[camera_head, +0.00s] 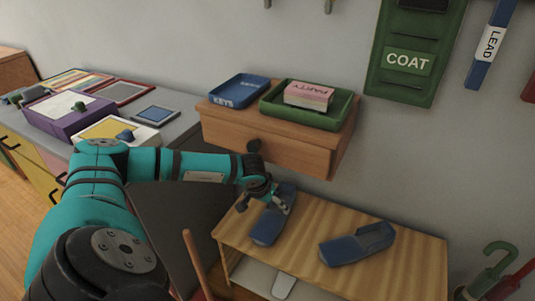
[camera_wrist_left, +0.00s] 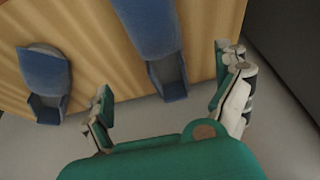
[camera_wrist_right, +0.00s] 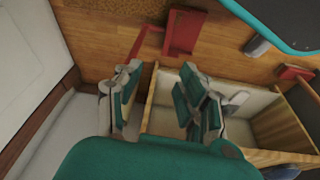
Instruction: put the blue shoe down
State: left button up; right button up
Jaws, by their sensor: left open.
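Two blue shoes lie on the striped wooden bench top (camera_head: 310,235). The left blue shoe (camera_head: 266,228) lies flat near the bench's left end, and the other blue shoe (camera_head: 357,244) lies to its right. My left gripper (camera_head: 268,192) is over the far end of the left shoe. In the left wrist view that shoe (camera_wrist_left: 150,30) runs between my open, spread fingers (camera_wrist_left: 163,82), and the other shoe (camera_wrist_left: 45,75) lies outside them. Contact with the fingers cannot be told. My right gripper (camera_wrist_right: 158,85) is open and empty in the right wrist view; it is out of the head view.
A wooden wall shelf (camera_head: 270,150) behind the bench holds a blue keys tray (camera_head: 239,90) and a green tray (camera_head: 345,110) with a pink party box (camera_head: 309,94). Umbrella handles (camera_head: 500,248) stand right of the bench.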

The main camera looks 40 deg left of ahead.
pick_arm(q)
jog(key=d+r+n+t+h, duration=0.25)
jog(key=d+n+h, duration=0.65)
jog(key=d, duration=1.8)
jog(key=w+d+r+n+t+h, duration=0.1)
jog(key=d+r+n+t+h, duration=0.15)
jog(key=r+n+t, duration=0.4)
jog(key=w+d+r+n+t+h, duration=0.1)
jog(key=d+r+n, duration=0.25)
jog(key=n, duration=0.65)
jog(key=s+a+f+n+y, duration=0.2)
jog(key=a+f+n+y, duration=0.35)
jog(key=n, duration=0.85)
jog(key=s+a+f+n+y, duration=0.1)
jog(key=a+f+n+y, duration=0.5)
jog(key=n, duration=0.7)
jog(key=s+d+f+n+g, duration=0.1)
jog(key=s+f+n+g, duration=0.4)
jog(key=s, duration=0.5)
jog(key=s+d+f+n+g, duration=0.1)
jog(key=s+f+n+g, duration=0.5)
jog(key=s+n, duration=0.3)
jog(key=shift+s+f+h, duration=0.25)
jog(key=shift+s+h, duration=0.05)
jog(key=shift+s, duration=0.25)
